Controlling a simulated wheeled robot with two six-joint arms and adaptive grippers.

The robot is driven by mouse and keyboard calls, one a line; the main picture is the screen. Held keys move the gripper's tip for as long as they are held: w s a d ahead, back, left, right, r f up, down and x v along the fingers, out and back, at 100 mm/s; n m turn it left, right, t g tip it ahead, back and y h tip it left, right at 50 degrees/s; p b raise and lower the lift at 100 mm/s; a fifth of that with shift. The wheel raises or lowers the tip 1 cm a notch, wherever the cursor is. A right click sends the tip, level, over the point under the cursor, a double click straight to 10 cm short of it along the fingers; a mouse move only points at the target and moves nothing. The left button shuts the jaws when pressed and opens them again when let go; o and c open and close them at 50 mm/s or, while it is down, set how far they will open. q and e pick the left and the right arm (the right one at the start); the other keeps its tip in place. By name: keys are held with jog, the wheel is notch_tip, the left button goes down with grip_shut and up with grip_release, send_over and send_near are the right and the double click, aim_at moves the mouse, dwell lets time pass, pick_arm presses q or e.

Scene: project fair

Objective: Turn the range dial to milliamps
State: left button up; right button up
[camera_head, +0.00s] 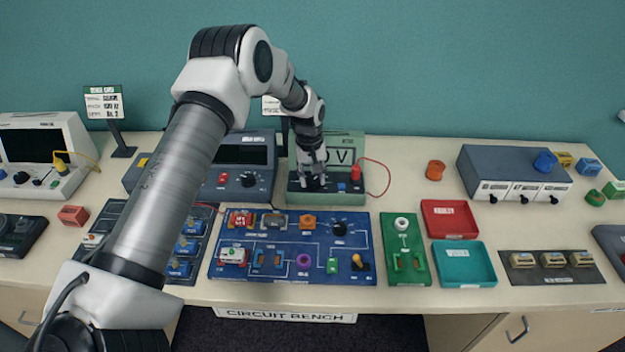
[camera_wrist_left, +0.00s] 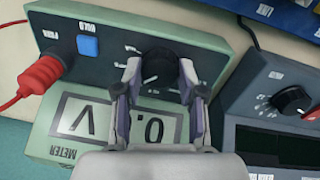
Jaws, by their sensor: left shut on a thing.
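The green meter (camera_head: 343,150) stands at the back of the bench, and its display reads V in the head view. In the left wrist view the meter (camera_wrist_left: 60,150) appears upside down, with "0." and V on its display. The black range dial (camera_wrist_left: 158,68) is on its front panel. My left gripper (camera_head: 314,183) comes down on the dial from above. In the left wrist view my left gripper (camera_wrist_left: 158,80) has a finger on each side of the dial and is shut on it. The dial's pointer and most labels are hidden or too small to read.
A red plug (camera_head: 355,173) with a red lead and a blue HOLD button (camera_wrist_left: 88,46) sit beside the dial. A grey instrument (camera_head: 245,160) with its own knob stands close on the left. A blue circuit board (camera_head: 290,278) lies in front.

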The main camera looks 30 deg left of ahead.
aim_at(312, 177)
pick_arm(q)
jog(key=m, duration=0.2)
jog(key=m+b, duration=0.1)
jog(key=m, duration=0.1)
jog(key=m+b, duration=0.1)
jog(key=m, duration=0.1)
jog(key=shift+s+f, duration=0.1)
jog(key=shift+f, duration=0.2)
jog(key=m+b, duration=0.1)
jog(key=m, duration=0.5)
jog(key=shift+g, duration=0.4)
jog(key=shift+m, duration=0.3)
jog(key=o, duration=0.9)
jog(key=shift+c, duration=0.2)
jog(key=shift+o, duration=1.4)
jog(key=shift+w, duration=0.2)
jog(key=shift+r, duration=0.15)
notch_tip(312, 177, up, 12)
jog(key=shift+w+a, duration=0.2)
jog(key=shift+a, duration=0.05)
